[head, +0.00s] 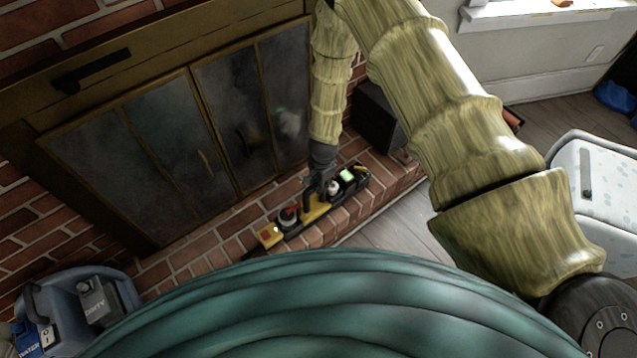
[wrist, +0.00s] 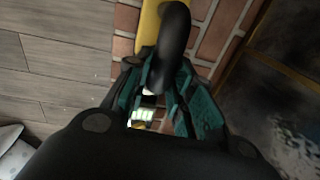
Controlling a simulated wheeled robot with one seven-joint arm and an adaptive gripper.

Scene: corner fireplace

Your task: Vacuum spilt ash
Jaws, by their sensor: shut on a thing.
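A long yellow-and-black device (head: 316,212), apparently the vacuum, lies along the brick hearth. It has a red button at its near-left end and a lit green panel at its far-right end. My gripper (head: 320,184) reaches down onto its middle from above. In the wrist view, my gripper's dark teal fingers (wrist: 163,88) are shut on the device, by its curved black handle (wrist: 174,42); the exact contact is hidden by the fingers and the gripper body. I cannot make out any spilt ash in either view.
The fireplace's dark glass doors (head: 190,135) stand shut behind the brick hearth (head: 210,240). A black box (head: 378,118) stands at the hearth's far end. A blue-grey machine (head: 120,290) with a "DIRTY" label is at lower left. A white speckled container (head: 610,185) is at right.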

